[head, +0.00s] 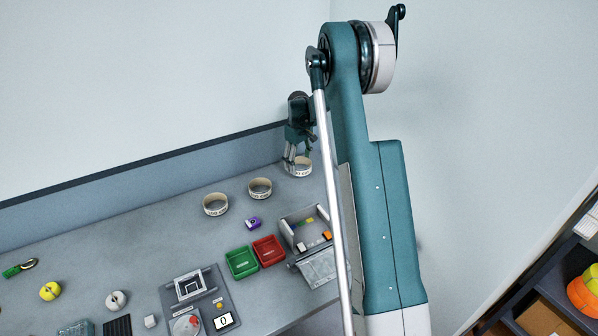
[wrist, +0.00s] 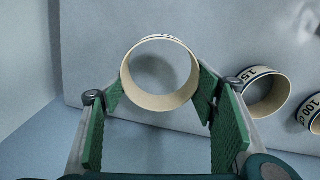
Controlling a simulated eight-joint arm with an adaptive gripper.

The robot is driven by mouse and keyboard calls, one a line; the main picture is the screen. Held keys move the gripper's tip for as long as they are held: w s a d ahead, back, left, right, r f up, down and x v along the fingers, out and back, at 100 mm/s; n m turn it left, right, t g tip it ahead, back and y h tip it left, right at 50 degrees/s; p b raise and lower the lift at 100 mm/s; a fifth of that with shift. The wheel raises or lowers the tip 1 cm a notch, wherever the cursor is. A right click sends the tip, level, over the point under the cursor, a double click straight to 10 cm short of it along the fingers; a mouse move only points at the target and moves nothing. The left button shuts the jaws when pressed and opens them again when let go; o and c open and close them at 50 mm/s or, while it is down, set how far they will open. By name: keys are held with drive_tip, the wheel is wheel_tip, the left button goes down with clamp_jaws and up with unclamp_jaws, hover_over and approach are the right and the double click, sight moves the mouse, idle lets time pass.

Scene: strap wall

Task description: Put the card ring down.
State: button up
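The card ring, a short cream band with dark lettering, is at the back right of the grey table in the head view (head: 298,174). My gripper (head: 300,158) points down over it. In the wrist view the ring (wrist: 160,103) sits between the green pads of my gripper (wrist: 160,88), upright with its round opening facing the camera. A pad lies against each side of the ring. Whether the ring's lower edge touches the table cannot be told.
Two similar rings (head: 260,188) (head: 215,204) stand to the left. In front are a purple item (head: 253,222), a green tray (head: 242,262), a red tray (head: 268,250) and a grey bin (head: 291,238). The wall ledge (head: 130,186) runs behind.

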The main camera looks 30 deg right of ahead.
drive_tip(key=shift+f, duration=0.2)
drive_tip(key=shift+f, duration=0.1)
drive_tip(key=shift+f, duration=1.8)
drive_tip(key=shift+f, duration=0.1)
drive_tip(key=o, duration=0.7)
drive_tip(key=shift+c, duration=0.2)
wheel_tip(320, 180, up, 12)
